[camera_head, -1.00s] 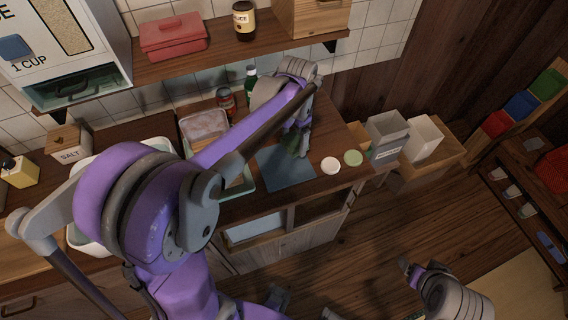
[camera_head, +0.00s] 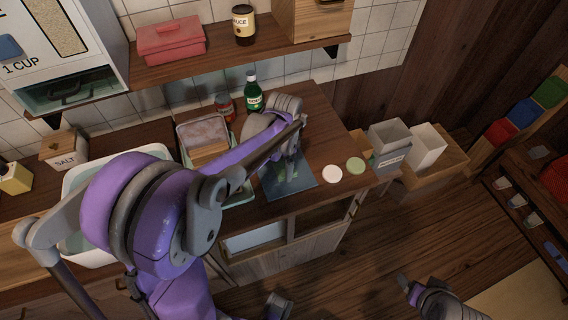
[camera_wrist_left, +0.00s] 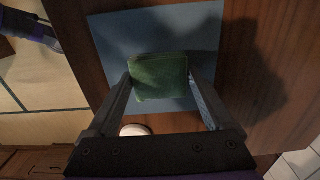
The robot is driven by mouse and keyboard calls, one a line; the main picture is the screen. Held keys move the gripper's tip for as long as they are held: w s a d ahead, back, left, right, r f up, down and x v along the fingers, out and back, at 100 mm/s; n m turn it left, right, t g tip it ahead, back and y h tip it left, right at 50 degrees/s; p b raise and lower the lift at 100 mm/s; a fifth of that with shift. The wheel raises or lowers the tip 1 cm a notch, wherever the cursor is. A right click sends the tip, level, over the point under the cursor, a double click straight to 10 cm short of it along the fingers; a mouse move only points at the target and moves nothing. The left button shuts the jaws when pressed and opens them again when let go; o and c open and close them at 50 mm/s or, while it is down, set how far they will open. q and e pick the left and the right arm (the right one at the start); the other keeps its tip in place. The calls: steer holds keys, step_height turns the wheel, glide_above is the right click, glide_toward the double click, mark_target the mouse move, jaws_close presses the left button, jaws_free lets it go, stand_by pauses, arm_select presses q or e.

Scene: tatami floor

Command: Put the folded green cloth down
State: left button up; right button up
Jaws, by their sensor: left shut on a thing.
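The folded green cloth (camera_wrist_left: 160,77) is a small, squarish pad between the fingers of my left gripper (camera_wrist_left: 160,84) in the left wrist view. The gripper is shut on it, over a flat blue mat (camera_wrist_left: 112,42). In the head view my left gripper (camera_head: 282,168) is above the mat (camera_head: 304,180) on the wooden counter, and the cloth is mostly hidden by the fingers. I cannot tell whether the cloth touches the mat. My right gripper (camera_head: 408,288) is low at the lower right, away from the counter; its jaw state is unclear.
A white disc (camera_head: 332,173) and a green disc (camera_head: 355,165) lie right of the mat. A tray (camera_head: 236,196) with a container is at its left. A green bottle (camera_head: 253,92) and a red-labelled jar (camera_head: 225,106) stand behind. Grey and white bins (camera_head: 427,146) stand farther right.

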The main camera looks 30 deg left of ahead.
mark_target(284, 166)
arm_select(q)
steer(key=shift+f, duration=0.2)
steer(key=o, duration=1.1)
steer(key=shift+c, duration=0.2)
steer(key=shift+r, duration=0.3)
step_height(284, 166, up, 11)
steer(key=s+d+f+n+t, duration=0.2)
steer(key=s+d+f+n, duration=0.1)
steer(key=s, duration=0.5)
steer(key=s+d+f+n+t, duration=0.3)
steer(key=s+d+n, duration=0.1)
steer(key=s, duration=0.4)
steer(key=shift+n+p, duration=0.45)
steer(key=shift+n, duration=0.15)
